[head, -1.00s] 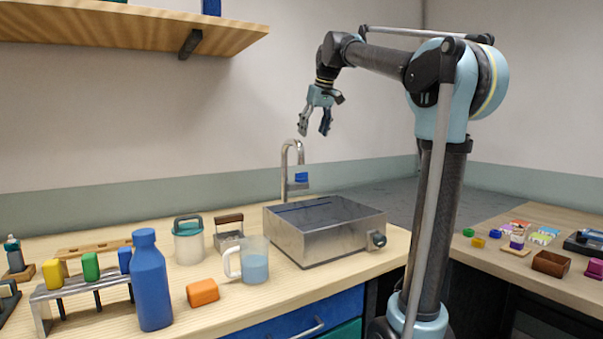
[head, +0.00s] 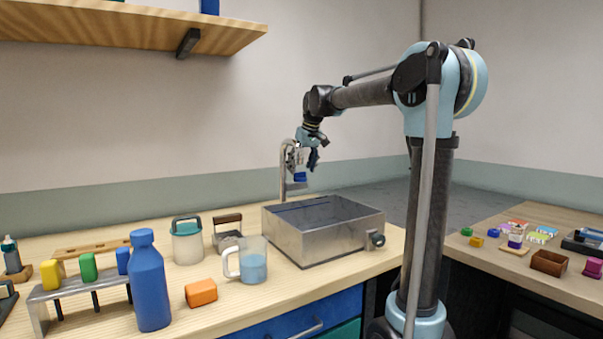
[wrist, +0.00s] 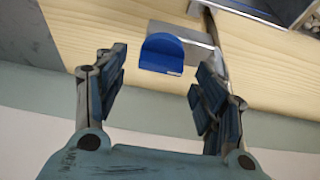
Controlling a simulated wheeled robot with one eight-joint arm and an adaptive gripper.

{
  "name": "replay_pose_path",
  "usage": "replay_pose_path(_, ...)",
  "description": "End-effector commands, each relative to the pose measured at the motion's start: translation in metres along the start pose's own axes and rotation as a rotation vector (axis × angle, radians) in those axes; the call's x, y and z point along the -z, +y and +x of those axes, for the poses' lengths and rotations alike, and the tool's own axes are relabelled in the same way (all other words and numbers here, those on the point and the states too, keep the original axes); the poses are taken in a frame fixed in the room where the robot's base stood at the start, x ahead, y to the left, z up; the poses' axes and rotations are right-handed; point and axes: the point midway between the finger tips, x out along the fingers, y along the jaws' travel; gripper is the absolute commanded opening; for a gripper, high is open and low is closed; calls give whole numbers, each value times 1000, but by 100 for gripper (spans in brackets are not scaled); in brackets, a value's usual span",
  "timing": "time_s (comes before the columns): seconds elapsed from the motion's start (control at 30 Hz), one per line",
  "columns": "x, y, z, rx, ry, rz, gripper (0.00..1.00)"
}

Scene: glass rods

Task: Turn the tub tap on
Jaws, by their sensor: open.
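The tub (head: 330,240) is a grey metal basin on the wooden counter. Its tap (head: 283,185) is a curved metal spout at the back, with a blue handle (head: 300,177) on its right side. In the wrist view the blue handle (wrist: 162,53) lies ahead of and between the fingers, joined to a metal bracket. My gripper (head: 303,162) is open and empty, just above the handle, and partly covers the top of the spout in the head view. In the wrist view my gripper's fingers (wrist: 158,88) are spread wide and apart from the handle.
A round knob (head: 377,240) is on the tub's right front. A jug (head: 250,262), a lidded jar (head: 188,242), an orange block (head: 201,292) and a blue bottle (head: 150,285) stand left of the tub. A wooden shelf (head: 130,27) hangs at upper left.

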Motion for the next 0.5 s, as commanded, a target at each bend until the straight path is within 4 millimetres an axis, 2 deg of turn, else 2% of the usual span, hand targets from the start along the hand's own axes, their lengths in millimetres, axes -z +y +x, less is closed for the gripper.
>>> replay_pose_path(0.2, 0, 0, 16, 0, 0, 0, 64)
replay_pose_path(0.5, 0, 0, 18, 0, 0, 1, 64)
